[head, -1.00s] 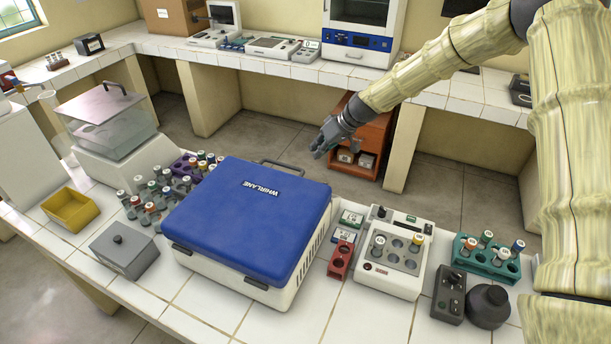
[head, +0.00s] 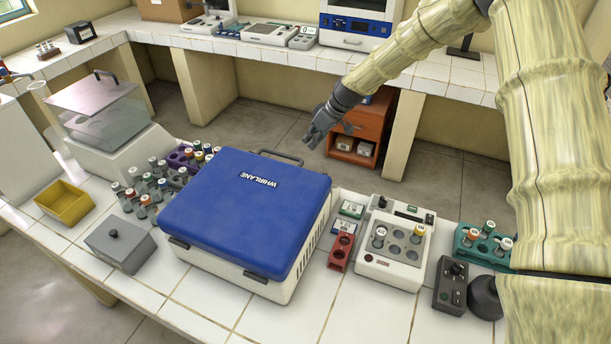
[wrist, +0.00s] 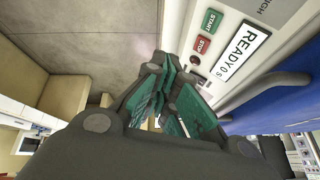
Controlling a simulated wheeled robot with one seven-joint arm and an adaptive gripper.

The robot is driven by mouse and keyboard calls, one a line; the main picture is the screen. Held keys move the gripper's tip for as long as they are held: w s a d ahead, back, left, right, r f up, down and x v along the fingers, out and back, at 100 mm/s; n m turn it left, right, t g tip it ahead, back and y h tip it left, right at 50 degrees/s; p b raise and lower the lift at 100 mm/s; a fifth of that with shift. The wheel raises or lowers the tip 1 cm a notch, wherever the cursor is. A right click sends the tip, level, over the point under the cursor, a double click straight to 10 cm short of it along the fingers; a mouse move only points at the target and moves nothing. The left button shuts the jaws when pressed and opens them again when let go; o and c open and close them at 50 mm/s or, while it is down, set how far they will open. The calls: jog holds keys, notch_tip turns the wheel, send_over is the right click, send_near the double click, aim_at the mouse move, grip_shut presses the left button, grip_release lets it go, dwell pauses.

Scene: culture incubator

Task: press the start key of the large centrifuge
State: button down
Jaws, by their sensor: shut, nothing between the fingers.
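The large centrifuge (head: 245,215) is a white box with a shut blue lid marked WHIRLANE, on the near bench. Its key panel faces away from the head camera and is hidden there. In the wrist view the panel (wrist: 238,85) shows the green START key (wrist: 211,21), the red STOP key (wrist: 200,43) and a display (wrist: 237,55) reading READY 0 S. My gripper (head: 318,132) is behind the centrifuge, near its back right corner, pointing down and left. In the wrist view its shut, empty fingers (wrist: 173,70) lie below and left of the keys, apart from START.
A lid handle (head: 280,156) sticks out toward my gripper. Tube racks, a red block (head: 341,252) and a small white device (head: 395,245) stand right of the centrifuge. An orange cabinet (head: 372,127) stands beyond my gripper.

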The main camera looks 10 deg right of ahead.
jog(key=s+a+f+b, duration=0.1)
jog(key=s+a+f, duration=0.1)
jog(key=f, duration=0.3)
jog(key=shift+s+a+f+b, duration=0.3)
jog(key=shift+s+b, duration=0.1)
jog(key=shift+s, duration=0.35)
jog(key=shift+s+f, duration=0.1)
jog(key=shift+s, duration=0.1)
dwell(0.9)
jog(key=shift+s+a+f+b, duration=0.1)
jog(key=shift+a+f+b, duration=0.05)
jog(key=shift+b, duration=0.15)
